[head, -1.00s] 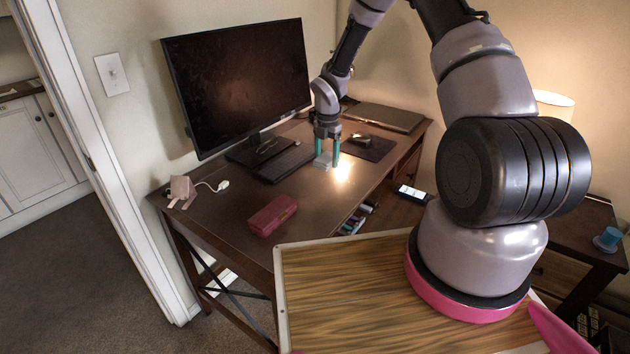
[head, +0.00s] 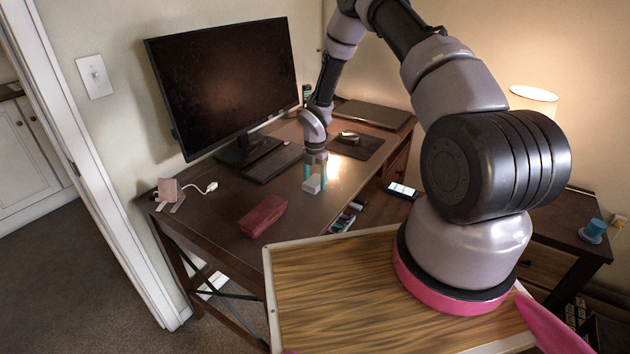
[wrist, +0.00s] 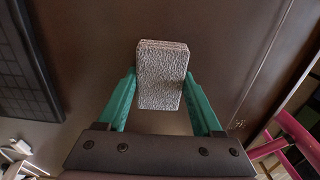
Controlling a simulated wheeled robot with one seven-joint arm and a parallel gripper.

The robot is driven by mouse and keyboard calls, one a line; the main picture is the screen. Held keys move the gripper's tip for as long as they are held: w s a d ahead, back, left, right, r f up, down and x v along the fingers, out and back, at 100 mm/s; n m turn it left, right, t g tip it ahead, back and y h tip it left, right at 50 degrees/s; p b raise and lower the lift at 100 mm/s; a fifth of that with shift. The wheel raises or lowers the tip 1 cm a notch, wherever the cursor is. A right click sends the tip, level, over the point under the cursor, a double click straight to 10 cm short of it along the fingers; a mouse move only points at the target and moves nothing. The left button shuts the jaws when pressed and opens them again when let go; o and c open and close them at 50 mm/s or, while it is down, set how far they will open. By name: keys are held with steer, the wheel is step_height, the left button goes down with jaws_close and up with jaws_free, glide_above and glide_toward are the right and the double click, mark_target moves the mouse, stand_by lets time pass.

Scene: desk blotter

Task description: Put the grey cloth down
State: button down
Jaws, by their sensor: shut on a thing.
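The grey cloth (wrist: 162,75) is a small folded block with a rough texture. In the wrist view it sits between the two green fingers of my gripper (wrist: 162,88), which are shut on it. In the head view the cloth (head: 312,184) shows pale grey at the fingertips of my gripper (head: 314,176), low over the brown desk (head: 222,195). I cannot tell whether the cloth touches the desk top. The desk under and around it is bare.
A keyboard (head: 272,163) and monitor (head: 225,85) are to the left and behind. A dark red case (head: 263,216) lies nearer the front edge. A mouse (head: 348,137) on a dark pad (head: 362,147) is behind to the right. The desk's front edge is close by on the right.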

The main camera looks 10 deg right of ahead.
steer(key=shift+f, duration=0.15)
steer(key=shift+c, duration=0.2)
jaws_free()
step_height(320, 180, up, 12)
step_height(320, 180, up, 15)
steer(key=m+t, duration=0.1)
steer(key=m, duration=0.5)
glide_above(315, 180)
steer(key=s+d, duration=0.2)
steer(key=d, duration=0.1)
steer(key=s+d+r+m+t, duration=0.1)
steer(key=s+r+m, duration=0.3)
steer(key=r, duration=0.3)
steer(key=s+d+r+m+t, duration=0.1)
steer(key=s+r+m, duration=0.35)
steer(key=r, duration=0.25)
steer(key=s+r+m+t+y, duration=0.1)
steer(key=s+r+m+t, duration=0.1)
steer(key=s+r+m, duration=0.4)
steer(key=s+r+m+t+y, duration=0.1)
steer(key=s+r+m+t, duration=0.1)
steer(key=s+r+m, duration=0.4)
steer(key=s+m, duration=0.4)
steer(key=s, duration=0.5)
steer(key=shift+d+r+m, duration=0.25)
steer(key=shift+d+m, duration=0.05)
steer(key=shift+m, duration=0.05)
